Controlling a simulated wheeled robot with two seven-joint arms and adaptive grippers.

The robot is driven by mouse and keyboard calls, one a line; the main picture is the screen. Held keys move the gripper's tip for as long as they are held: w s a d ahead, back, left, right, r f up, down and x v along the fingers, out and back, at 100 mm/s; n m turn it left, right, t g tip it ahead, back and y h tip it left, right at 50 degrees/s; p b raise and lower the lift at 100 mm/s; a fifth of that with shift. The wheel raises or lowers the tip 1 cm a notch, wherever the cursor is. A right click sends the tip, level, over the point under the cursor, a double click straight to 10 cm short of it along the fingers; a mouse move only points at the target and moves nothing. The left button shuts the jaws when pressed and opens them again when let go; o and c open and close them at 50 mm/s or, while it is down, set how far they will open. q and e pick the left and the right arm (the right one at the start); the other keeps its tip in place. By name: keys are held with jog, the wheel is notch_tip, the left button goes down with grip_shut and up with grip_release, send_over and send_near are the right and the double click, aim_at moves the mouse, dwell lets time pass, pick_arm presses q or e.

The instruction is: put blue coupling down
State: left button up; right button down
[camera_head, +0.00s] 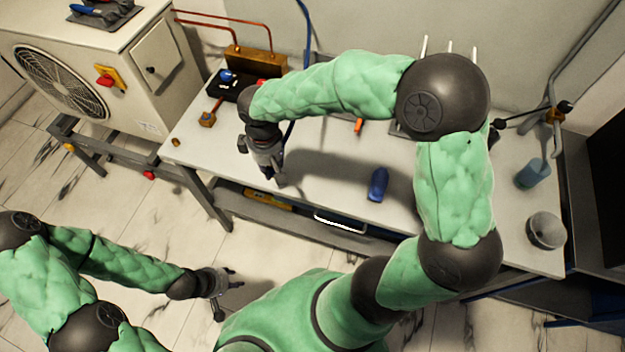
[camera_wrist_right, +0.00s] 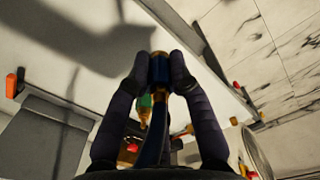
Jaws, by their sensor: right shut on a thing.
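The blue coupling (camera_wrist_right: 160,68) shows in the right wrist view between the fingertips of my right gripper (camera_wrist_right: 160,72). It is dark blue with brass-coloured ends, and a blue hose (camera_wrist_right: 153,140) runs from it back toward the wrist. My right gripper is shut on it. In the head view my right gripper (camera_head: 274,175) points down over the front left part of the white table (camera_head: 330,205); the coupling is too small to make out there. I cannot tell whether it touches the table. My left gripper (camera_head: 231,278) is low, over the floor, away from the table; its finger opening is unclear.
A blue bottle-like object (camera_head: 378,184) lies on the table, right of my right gripper. A grey bowl (camera_head: 546,231) and a teal cup (camera_head: 533,174) stand at the right. A black case (camera_head: 226,84) and a brass block (camera_head: 255,62) are at the back left. The front middle is clear.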

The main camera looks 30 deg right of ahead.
jog(key=s+d+f+b, duration=0.1)
jog(key=d+f, duration=0.2)
jog(key=d, duration=0.3)
jog(key=b, duration=0.2)
send_over(309, 182)
jog(key=f, duration=0.4)
jog(key=shift+a+f, duration=0.2)
jog(key=shift+a, duration=0.15)
jog(key=shift+d+f, duration=0.15)
jog(key=shift+f, duration=0.05)
jog(key=shift+d+f+b, duration=0.2)
jog(key=shift+f+b, duration=0.7)
jog(key=shift+f, duration=0.9)
jog(key=shift+f, duration=0.1)
jog(key=c, duration=1.1)
grip_release()
